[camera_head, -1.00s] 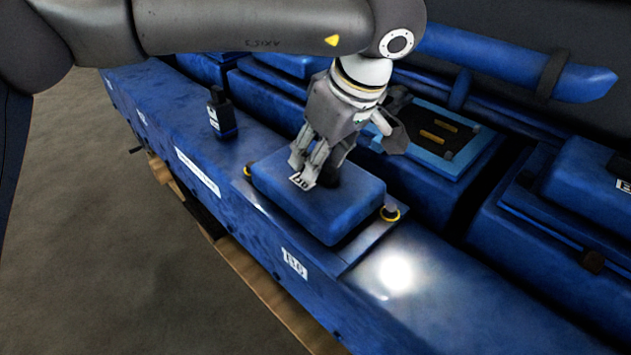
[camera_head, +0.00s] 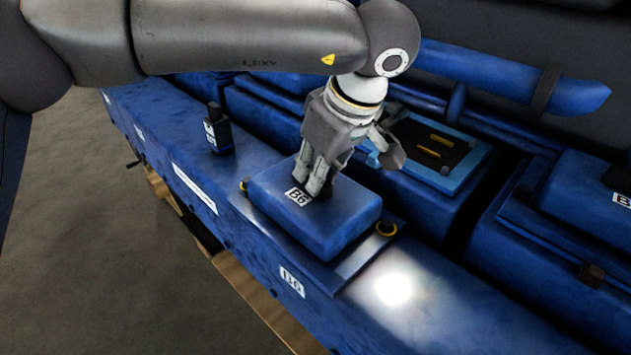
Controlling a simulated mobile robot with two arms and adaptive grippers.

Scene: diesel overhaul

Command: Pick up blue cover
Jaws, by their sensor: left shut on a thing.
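The blue cover (camera_head: 325,225) is a rounded box-shaped block with a white "B6" label on top. It sits over a flat plate (camera_head: 345,264) on the blue engine's ledge; I cannot tell whether it touches the plate. My left gripper (camera_head: 317,188) points down at the top of the cover, just behind the label. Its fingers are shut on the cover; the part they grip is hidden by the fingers. My right gripper is not in view.
A small dark upright part (camera_head: 218,130) stands on the ledge to the left. An open light-blue frame (camera_head: 437,150) and a blue pipe (camera_head: 510,75) lie behind. Floor at left is clear.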

